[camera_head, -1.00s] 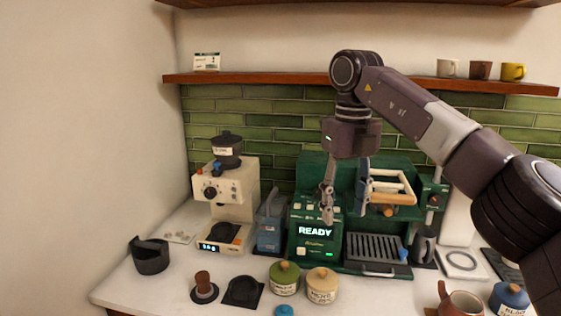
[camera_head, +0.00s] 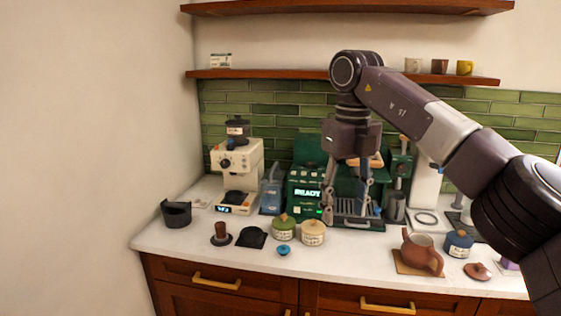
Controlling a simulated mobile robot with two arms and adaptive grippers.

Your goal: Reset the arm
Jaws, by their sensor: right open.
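My right arm comes in from the right. Its gripper (camera_head: 346,203) points down with its fingers apart and nothing between them. It shows in front of the green espresso machine (camera_head: 309,188), whose display reads READY. The arm hides part of the machine. I cannot tell exactly how far the fingers are from it. My left gripper does not show.
A wooden shelf (camera_head: 290,75) runs behind.

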